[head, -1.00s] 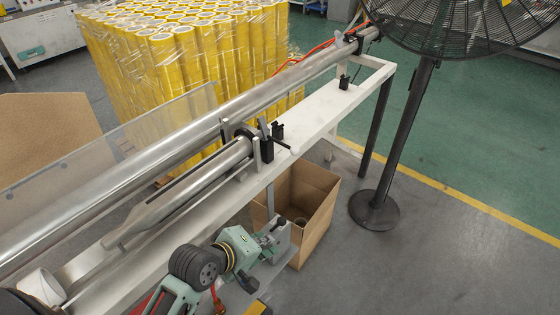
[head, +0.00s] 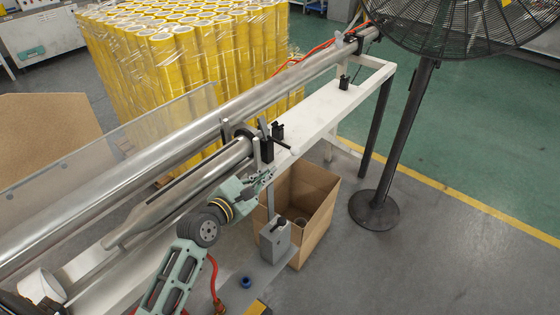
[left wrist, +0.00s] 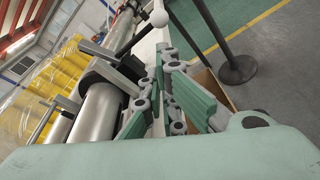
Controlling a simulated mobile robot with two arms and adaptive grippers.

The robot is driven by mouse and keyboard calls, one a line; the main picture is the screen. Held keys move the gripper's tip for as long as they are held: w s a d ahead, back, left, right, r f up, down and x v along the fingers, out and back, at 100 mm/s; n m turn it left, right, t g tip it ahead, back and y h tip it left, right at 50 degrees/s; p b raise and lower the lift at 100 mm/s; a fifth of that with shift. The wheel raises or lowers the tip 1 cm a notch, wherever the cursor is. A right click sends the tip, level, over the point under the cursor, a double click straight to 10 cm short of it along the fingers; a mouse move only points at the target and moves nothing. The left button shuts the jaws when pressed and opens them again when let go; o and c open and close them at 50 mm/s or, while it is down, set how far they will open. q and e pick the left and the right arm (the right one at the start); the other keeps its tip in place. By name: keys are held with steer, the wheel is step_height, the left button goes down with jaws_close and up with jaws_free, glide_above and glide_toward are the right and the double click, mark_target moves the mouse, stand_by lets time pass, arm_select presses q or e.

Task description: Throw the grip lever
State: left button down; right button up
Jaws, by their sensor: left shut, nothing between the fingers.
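The grip lever (head: 284,144) is a thin dark rod with a pale ball at its end. It sticks out to the right from the clamp end of the long metal shaft (head: 185,193). In the left wrist view the lever's pale ball (left wrist: 159,18) is at the top, beyond my fingertips. My left gripper (head: 270,173) is shut and empty, just below and left of the ball in the head view. In the left wrist view my left gripper (left wrist: 163,58) points toward the lever and seems apart from it. My right gripper is not in view.
The white bench beam (head: 325,112) runs along the shaft. Below it are an open cardboard box (head: 318,222) and a grey post base (head: 276,243). A black fan stand (head: 375,212) is at right. Wrapped yellow rolls (head: 185,70) stand behind.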

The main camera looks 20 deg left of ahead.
arm_select(q)
steer(key=x, duration=0.9)
steer(key=shift+p, duration=0.3)
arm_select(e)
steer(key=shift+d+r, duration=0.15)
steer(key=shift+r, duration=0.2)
arm_select(q)
steer(key=shift+w, duration=0.2)
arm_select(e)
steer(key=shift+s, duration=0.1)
